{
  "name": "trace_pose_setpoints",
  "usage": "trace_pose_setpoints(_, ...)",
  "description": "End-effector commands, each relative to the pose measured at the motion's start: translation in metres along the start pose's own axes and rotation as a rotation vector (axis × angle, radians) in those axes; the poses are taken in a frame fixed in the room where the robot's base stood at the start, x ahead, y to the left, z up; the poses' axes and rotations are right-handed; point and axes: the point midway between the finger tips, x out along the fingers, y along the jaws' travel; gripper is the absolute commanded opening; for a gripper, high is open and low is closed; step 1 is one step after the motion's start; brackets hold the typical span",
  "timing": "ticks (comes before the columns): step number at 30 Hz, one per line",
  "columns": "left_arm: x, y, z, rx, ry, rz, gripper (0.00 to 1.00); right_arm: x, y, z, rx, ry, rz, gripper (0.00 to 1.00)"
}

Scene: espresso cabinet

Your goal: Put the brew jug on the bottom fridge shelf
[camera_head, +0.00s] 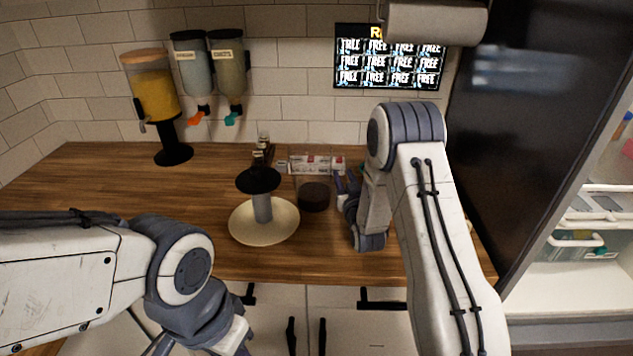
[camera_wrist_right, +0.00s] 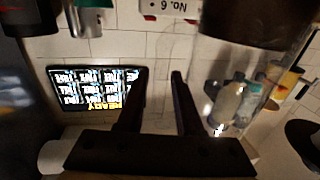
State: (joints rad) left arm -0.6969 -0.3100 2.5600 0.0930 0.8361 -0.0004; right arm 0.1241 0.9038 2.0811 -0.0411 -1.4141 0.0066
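The brew jug (camera_head: 314,196) looks like a clear vessel with dark liquid in its lower part, standing on the wooden counter. It also shows close up and upside down in the right wrist view (camera_wrist_right: 262,25). My right gripper (camera_head: 346,188) is beside the jug, to its right. Its two dark fingers (camera_wrist_right: 158,75) are apart with nothing between them, and the jug is outside them. My left gripper (camera_head: 235,335) is low at the front, mostly cut off by the frame edge. The bottom fridge shelf (camera_head: 560,277) shows as a pale surface at the far right.
A cream round dish with a grey stem and dark top (camera_head: 264,222) stands left of the jug. Small bottles (camera_head: 262,147) and a red-and-white box (camera_head: 316,164) are behind. A tall black panel (camera_head: 535,120) stands between counter and fridge. A green-trimmed bin (camera_head: 575,244) occupies the fridge's lower space.

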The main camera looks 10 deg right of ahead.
Motion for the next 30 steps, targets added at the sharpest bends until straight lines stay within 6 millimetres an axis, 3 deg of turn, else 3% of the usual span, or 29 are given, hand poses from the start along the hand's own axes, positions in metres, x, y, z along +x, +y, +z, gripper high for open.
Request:
trace_pose_setpoints(2, 0.0003, 0.0000, 0.0001, 0.000, 0.000, 0.000, 0.35, -0.0002, -0.0001, 0.0001, 0.000, 0.000, 0.000, 0.31)
trace_pose_setpoints(4, 0.0003, 0.0000, 0.0001, 0.000, 0.000, 0.000, 0.35, -0.0003, 0.0000, 0.0000, 0.000, 0.000, 0.000, 0.04)
trace_pose_setpoints(5, 0.0003, 0.0000, 0.0001, 0.000, 0.000, 0.000, 0.35, -0.0003, 0.0000, 0.0000, 0.000, 0.000, 0.000, 0.00)
trace_pose_setpoints(30, 0.0001, 0.0000, 0.0000, 0.000, 0.000, 0.000, 0.35, -0.0005, 0.0003, -0.0005, 0.000, 0.001, 0.001, 0.00)
